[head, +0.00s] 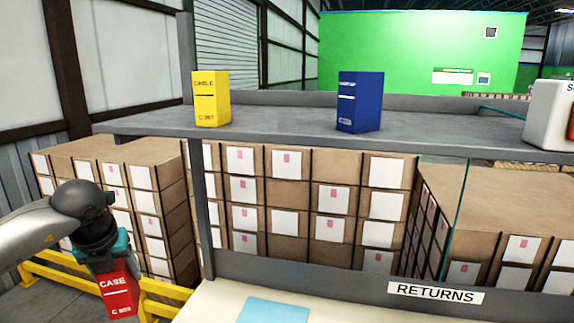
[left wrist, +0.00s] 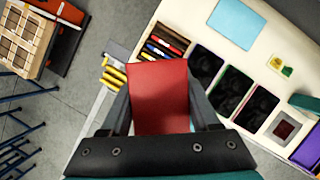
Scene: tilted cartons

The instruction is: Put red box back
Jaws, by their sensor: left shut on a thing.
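The red box (head: 118,290), with "CASE" printed in white, hangs upright below my left gripper (head: 108,264) at the lower left of the head view. My left gripper is shut on it. In the left wrist view the red box (left wrist: 158,95) sits between the two fingers of the gripper (left wrist: 160,110). A yellow box (head: 210,100) and a blue box (head: 360,101) stand apart on the grey shelf (head: 280,128), with bare shelf between them. My right gripper is not in view.
A pale bench (head: 215,305) labelled RETURNS (head: 436,293) lies below the shelf, with a light blue sheet (head: 272,311). The shelf's grey post (head: 198,190) stands right of my arm. Stacked cartons (head: 285,195) fill the back. Yellow rails (head: 60,278) run behind the red box.

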